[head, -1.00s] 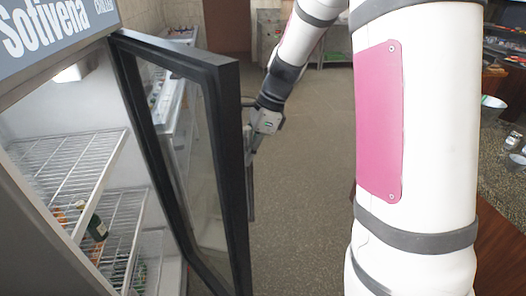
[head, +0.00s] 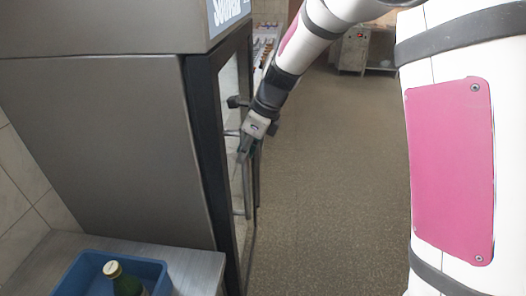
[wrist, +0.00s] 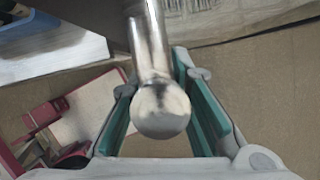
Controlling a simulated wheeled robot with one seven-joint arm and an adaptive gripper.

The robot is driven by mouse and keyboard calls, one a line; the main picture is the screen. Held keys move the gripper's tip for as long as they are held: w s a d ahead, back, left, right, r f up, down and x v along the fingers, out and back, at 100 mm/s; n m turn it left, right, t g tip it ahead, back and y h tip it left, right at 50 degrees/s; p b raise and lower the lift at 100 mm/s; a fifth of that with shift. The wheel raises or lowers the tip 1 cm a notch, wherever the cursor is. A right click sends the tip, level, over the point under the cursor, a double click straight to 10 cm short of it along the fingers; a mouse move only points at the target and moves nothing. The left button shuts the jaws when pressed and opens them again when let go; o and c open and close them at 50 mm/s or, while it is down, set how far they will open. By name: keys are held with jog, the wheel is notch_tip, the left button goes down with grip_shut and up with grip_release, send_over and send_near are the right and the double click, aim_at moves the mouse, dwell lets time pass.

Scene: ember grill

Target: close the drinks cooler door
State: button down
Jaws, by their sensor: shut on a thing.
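The drinks cooler (head: 110,140) stands at the left of the head view, seen from its grey side. Its dark-framed glass door (head: 207,140) is seen nearly edge-on and lies along the cabinet's front. I cannot tell if it is flush or a small gap is left. My gripper (head: 245,150) is at the door's outer face. In the wrist view a metal bar handle (wrist: 158,105) with a rounded end lies between the green pads of my gripper (wrist: 152,72), which is shut on it. The shelves inside are hidden.
A blue bin (head: 150,262) holding a green bottle (head: 125,283) sits on a grey counter (head: 195,265) beside the cooler. A metal unit (head: 352,48) stands at the back.

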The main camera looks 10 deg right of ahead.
jog(key=shift+a, duration=0.7)
jog(key=c, duration=1.5)
grip_release()
jog(key=shift+w, duration=0.1)
jog(key=v, duration=1.2)
